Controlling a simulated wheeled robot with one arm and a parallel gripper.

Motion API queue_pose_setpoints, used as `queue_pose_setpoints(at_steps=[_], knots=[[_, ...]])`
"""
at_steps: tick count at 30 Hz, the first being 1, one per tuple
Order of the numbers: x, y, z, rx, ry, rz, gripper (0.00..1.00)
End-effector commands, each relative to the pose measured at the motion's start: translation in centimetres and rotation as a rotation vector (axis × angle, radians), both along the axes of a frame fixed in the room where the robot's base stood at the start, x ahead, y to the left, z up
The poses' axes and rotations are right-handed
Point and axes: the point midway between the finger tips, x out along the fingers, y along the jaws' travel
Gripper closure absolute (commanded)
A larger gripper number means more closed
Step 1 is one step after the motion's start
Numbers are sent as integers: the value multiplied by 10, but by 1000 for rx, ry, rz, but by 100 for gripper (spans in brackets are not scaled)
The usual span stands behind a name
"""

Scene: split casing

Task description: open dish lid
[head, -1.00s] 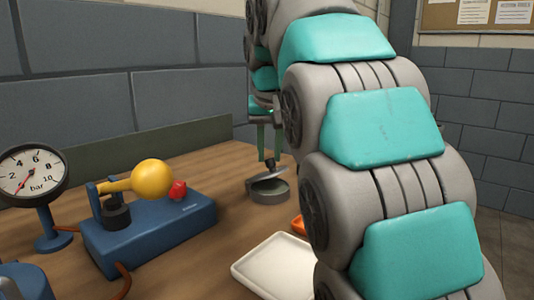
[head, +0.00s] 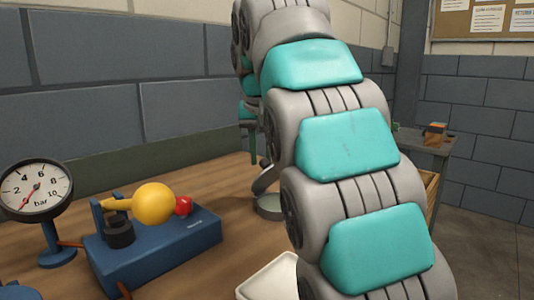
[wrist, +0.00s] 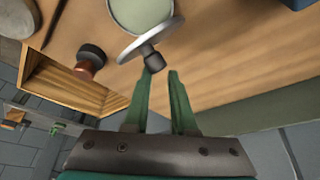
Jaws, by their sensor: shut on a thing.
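The grey round dish (head: 271,208) stands on the wooden bench, partly behind my arm in the head view. Its pale green inside (wrist: 140,10) shows in the wrist view. The grey lid (head: 263,181) is tipped up steeply at the dish's rim. In the wrist view the lid (wrist: 138,42) is a thin disc seen nearly edge-on, with a dark knob (wrist: 153,61). My gripper (wrist: 161,71) is shut on the lid at the knob, with its green fingers slightly apart. The fingers' contact is hidden in the head view.
A white tray (head: 262,281) lies near the front, partly behind my arm. A blue base (head: 160,247) with a yellow ball and a gauge (head: 36,190) stand left. The wrist view shows an open wooden box (wrist: 70,85) and a dark red knob-like thing (wrist: 90,61).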

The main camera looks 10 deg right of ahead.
Motion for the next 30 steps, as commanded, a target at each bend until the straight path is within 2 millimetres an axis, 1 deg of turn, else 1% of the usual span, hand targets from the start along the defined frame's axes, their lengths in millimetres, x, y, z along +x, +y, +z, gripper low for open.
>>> queue_pose_setpoints(at_steps=[1,8,9,16,17,30], knots=[[-2,13,-7,7,19,24,100],[-3,13,-8,8,21,24,100],[-3,13,-8,7,22,24,71],[-2,12,-7,10,19,23,45],[-2,12,-6,10,18,22,44],[-2,10,-3,11,10,20,44]])
